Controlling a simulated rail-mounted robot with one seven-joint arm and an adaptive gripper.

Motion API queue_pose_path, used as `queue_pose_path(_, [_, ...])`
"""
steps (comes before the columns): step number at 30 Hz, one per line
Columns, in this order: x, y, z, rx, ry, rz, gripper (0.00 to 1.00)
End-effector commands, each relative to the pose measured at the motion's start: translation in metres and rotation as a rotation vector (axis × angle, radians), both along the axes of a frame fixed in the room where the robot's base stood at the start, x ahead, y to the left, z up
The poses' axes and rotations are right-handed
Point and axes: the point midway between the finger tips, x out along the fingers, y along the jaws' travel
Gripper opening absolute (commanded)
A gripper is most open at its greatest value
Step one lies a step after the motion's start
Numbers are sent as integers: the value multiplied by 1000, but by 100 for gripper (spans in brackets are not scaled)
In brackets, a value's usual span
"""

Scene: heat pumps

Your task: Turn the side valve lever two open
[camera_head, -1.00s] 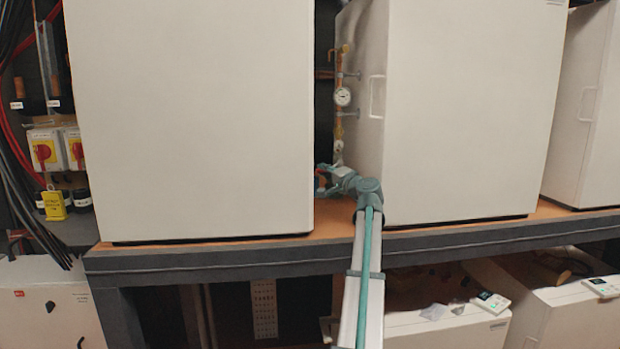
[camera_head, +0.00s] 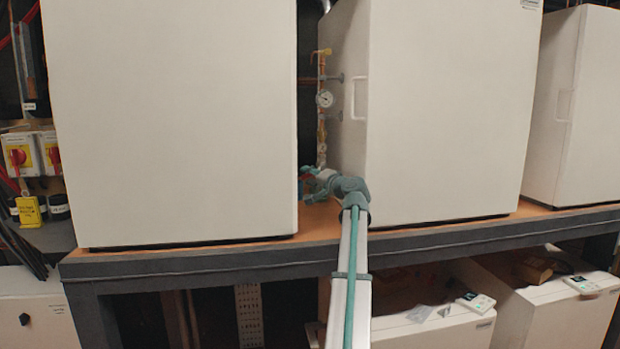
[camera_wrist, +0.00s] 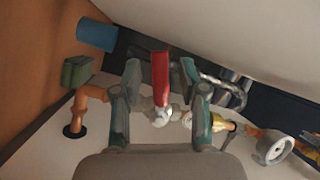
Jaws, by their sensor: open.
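A red valve lever (camera_wrist: 160,78) shows in the wrist view, pointing away from a pale valve body (camera_wrist: 160,116) on the side pipework. My gripper (camera_wrist: 162,72) is open, with one finger on each side of the red lever. A gap shows between the lever and each finger, and the lever looks nearer the left finger. In the head view my gripper (camera_head: 308,184) is in the narrow gap between two white cabinets, near the foot of the copper pipe (camera_head: 322,130). The lever is hard to make out there.
A round gauge (camera_head: 325,99) sits on the pipe above my gripper. White cabinets (camera_head: 170,120) and (camera_head: 450,110) close in on both sides. In the wrist view a copper elbow (camera_wrist: 90,92), a blue cylinder (camera_wrist: 97,34) and a flexible hose (camera_wrist: 232,90) lie near the fingers.

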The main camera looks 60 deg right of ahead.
Motion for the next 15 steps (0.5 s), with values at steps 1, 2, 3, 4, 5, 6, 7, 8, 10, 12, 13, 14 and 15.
queue_pose_path(1, [0,0,0,0,0,0,42])
queue_pose_path(2, [-1,0,0,0,0,0,42])
queue_pose_path(3, [-2,1,0,0,0,0,42])
queue_pose_path(4, [-4,1,0,0,0,-1,42])
queue_pose_path(5, [-5,2,0,0,0,-1,42])
queue_pose_path(6, [-8,3,0,0,-1,-2,42])
queue_pose_path(7, [-11,4,0,0,-1,-2,42])
queue_pose_path(8, [-14,6,0,0,-1,-2,42])
queue_pose_path(10, [-22,10,-1,0,-1,0,42])
queue_pose_path(12, [-32,14,-1,0,0,-1,42])
queue_pose_path(13, [-37,15,-1,0,-1,-2,42])
queue_pose_path(14, [-42,17,-1,0,-1,-3,42])
queue_pose_path(15, [-47,19,-2,-1,0,-2,42])
